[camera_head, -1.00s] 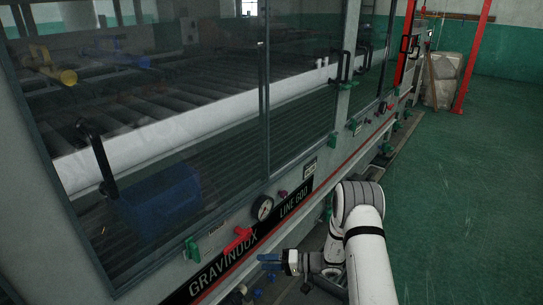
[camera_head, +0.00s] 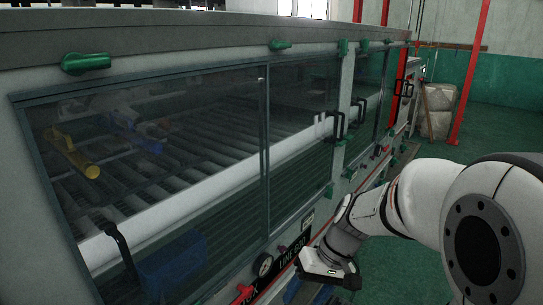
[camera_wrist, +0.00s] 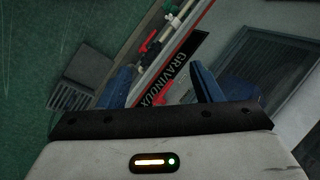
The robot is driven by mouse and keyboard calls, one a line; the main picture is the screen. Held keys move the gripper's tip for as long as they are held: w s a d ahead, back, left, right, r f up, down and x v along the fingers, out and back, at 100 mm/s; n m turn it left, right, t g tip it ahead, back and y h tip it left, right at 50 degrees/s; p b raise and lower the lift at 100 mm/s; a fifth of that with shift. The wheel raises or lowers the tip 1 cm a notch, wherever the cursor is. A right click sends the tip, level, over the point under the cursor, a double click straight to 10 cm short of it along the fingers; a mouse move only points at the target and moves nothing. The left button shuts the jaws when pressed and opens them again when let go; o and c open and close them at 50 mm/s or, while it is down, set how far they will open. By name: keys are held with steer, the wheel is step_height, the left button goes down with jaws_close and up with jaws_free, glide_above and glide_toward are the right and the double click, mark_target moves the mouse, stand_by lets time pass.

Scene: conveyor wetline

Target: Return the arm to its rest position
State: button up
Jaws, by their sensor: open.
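My gripper (camera_wrist: 163,82) shows in the wrist view with its two blue fingers spread apart and nothing between them. In the head view my gripper (camera_head: 296,288) is at the bottom centre, close to the front of the machine (camera_head: 345,80), with my white arm folded at the lower right. Its fingers are partly hidden there. I cannot tell the exact gap to the machine.
The machine has glass doors (camera_head: 160,150) with black handles (camera_head: 120,250), green knobs (camera_head: 86,63), a round gauge (camera_head: 264,265) and a red valve handle (camera_head: 245,292) on its front. A wrapped stack (camera_head: 438,105) and a red post (camera_head: 472,70) stand farther back. Green floor (camera_head: 500,130) is open at right.

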steer(key=s+d+r+m+t+h+p, duration=0.1)
steer(key=s+d+r+t+h+p, duration=0.1)
steer(key=r, duration=0.4)
steer(key=s+d+r+m+t+h+p, duration=0.1)
steer(key=s+d+r+t+h+p, duration=0.1)
steer(key=s+d+r+p, duration=0.2)
steer(key=shift+s+d+r+h, duration=0.4)
steer(key=shift+s+d+r, duration=0.45)
steer(key=shift+s+r, duration=0.15)
steer(key=shift+c, duration=0.2)
